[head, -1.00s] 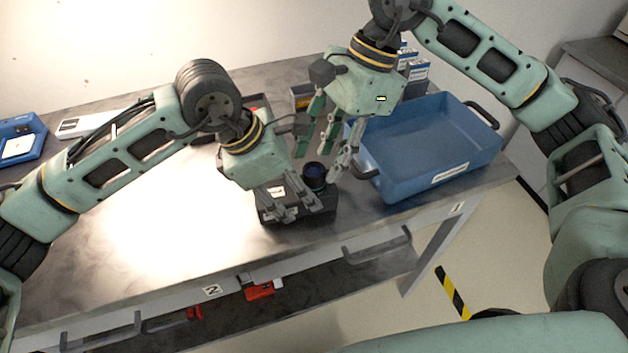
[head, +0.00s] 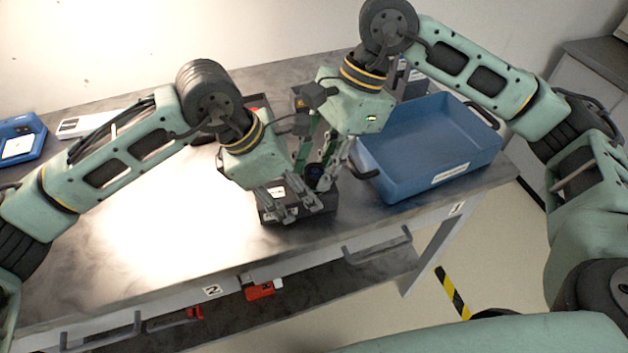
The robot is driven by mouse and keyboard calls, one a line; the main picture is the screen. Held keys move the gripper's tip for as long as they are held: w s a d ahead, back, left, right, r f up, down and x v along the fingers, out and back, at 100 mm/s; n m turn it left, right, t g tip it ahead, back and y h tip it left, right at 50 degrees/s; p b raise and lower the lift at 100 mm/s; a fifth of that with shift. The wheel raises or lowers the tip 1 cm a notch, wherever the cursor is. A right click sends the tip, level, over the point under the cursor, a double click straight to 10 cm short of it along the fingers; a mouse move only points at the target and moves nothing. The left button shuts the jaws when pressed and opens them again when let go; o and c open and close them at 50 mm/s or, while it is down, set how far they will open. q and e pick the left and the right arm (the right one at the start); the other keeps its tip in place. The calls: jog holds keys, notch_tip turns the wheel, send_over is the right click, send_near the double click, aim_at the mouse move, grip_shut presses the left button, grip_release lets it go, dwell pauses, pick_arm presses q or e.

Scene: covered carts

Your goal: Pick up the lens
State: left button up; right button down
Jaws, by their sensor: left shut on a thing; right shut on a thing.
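The lens (head: 314,176) is a dark round cylinder with a bluish top, standing at the black box-like holder (head: 268,213) near the table's front edge. My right gripper (head: 320,178) comes down from above and is shut on the lens; its fingers hide part of it. My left gripper (head: 296,212) is lower and to the left, shut on the black holder, with its fingers across the holder's front. I cannot tell whether the lens is still seated in the holder.
A blue tray (head: 478,152) with dark handles stands right of the grippers. Boxes stand behind it, partly hidden by my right arm. A blue device (head: 20,140) and a flat white box (head: 88,124) lie at the far left. The table's (head: 130,235) left middle is clear.

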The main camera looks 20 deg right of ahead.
pick_arm(q)
jog(key=shift+w, duration=0.1)
pick_arm(e)
jog(key=shift+s, duration=0.15)
dwell(0.3)
pick_arm(q)
jog(key=shift+f, duration=0.1)
pick_arm(e)
jog(key=shift+r, duration=0.5)
jog(key=shift+d+r, duration=0.15)
jog(key=shift+r, duration=0.1)
pick_arm(q)
jog(key=shift+a, duration=0.1)
pick_arm(e)
jog(key=d+y, duration=0.2)
jog(key=shift+f+g+y, duration=0.25)
jog(key=shift+g+y, duration=0.15)
notch_tip(320, 180, up, 6)
jog(key=d, duration=0.2)
jog(key=w+d+r+h, duration=0.1)
jog(key=w+d, duration=0.1)
jog(key=d, duration=0.8)
jog(key=w+d+r+h, duration=0.1)
jog(key=w+d+h, duration=0.1)
jog(key=d, duration=0.8)
jog(key=shift+w+d+t, duration=0.25)
jog(key=shift+w+t, duration=0.15)
jog(key=shift+w, duration=0.2)
